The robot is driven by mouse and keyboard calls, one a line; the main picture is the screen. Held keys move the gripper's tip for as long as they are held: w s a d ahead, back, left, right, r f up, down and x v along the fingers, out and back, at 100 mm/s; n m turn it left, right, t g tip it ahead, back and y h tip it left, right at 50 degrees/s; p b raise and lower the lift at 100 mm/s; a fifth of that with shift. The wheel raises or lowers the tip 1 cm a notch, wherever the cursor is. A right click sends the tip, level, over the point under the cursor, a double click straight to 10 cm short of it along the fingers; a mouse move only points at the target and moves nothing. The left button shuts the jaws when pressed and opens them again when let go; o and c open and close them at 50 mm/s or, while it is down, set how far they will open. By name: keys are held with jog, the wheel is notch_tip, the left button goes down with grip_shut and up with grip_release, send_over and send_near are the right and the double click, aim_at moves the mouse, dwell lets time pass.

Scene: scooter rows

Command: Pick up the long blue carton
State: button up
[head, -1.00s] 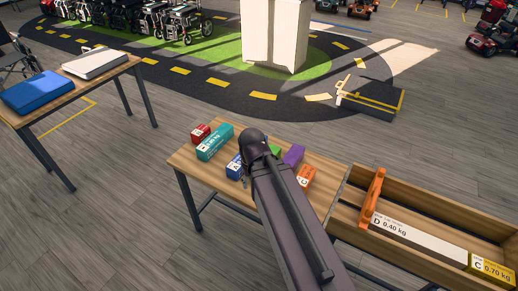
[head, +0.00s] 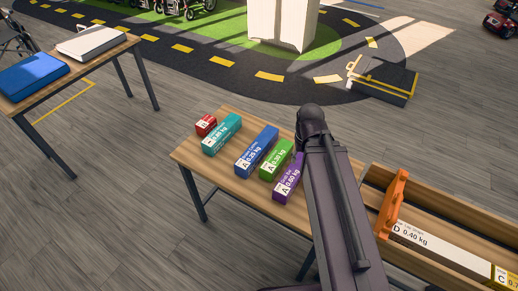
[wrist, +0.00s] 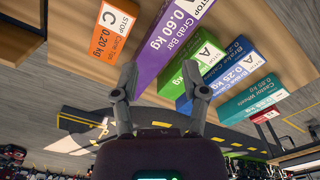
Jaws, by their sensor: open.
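The long blue carton (head: 257,151), marked A and 0.25 kg, lies on a small wooden table between a teal carton (head: 222,134) and a green carton (head: 277,159). In the wrist view the blue carton (wrist: 239,60) is right of my gripper (wrist: 160,70), partly hidden by the green carton (wrist: 196,68). My gripper is open and empty. The purple carton (wrist: 170,36) shows beyond the gap between its fingers. In the head view my arm covers part of the table, and the gripper cannot be made out.
A red carton (head: 206,125) and a purple carton (head: 288,180) share the table. An orange carton (wrist: 112,32) shows in the wrist view. A wooden tray (head: 437,200) with an orange handle and a white carton (head: 430,248) stands at the right.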

jog(key=shift+o, duration=0.2)
jog(key=shift+d, duration=0.4)
jog(key=o, duration=0.3)
jog(key=shift+o, duration=1.3)
jog(key=shift+w+f, duration=0.1)
jog(key=shift+w, duration=0.15)
jog(key=m+b, duration=0.6)
jog(key=m, duration=0.1)
send_over(258, 146)
notch_tip(258, 146, down, 5)
jog(key=shift+w+f, duration=0.1)
jog(key=shift+f, duration=0.05)
jog(key=shift+f, duration=0.1)
notch_tip(258, 146, down, 8)
jog(key=b, duration=0.8)
jog(key=shift+f, duration=0.25)
jog(key=shift+f, duration=0.15)
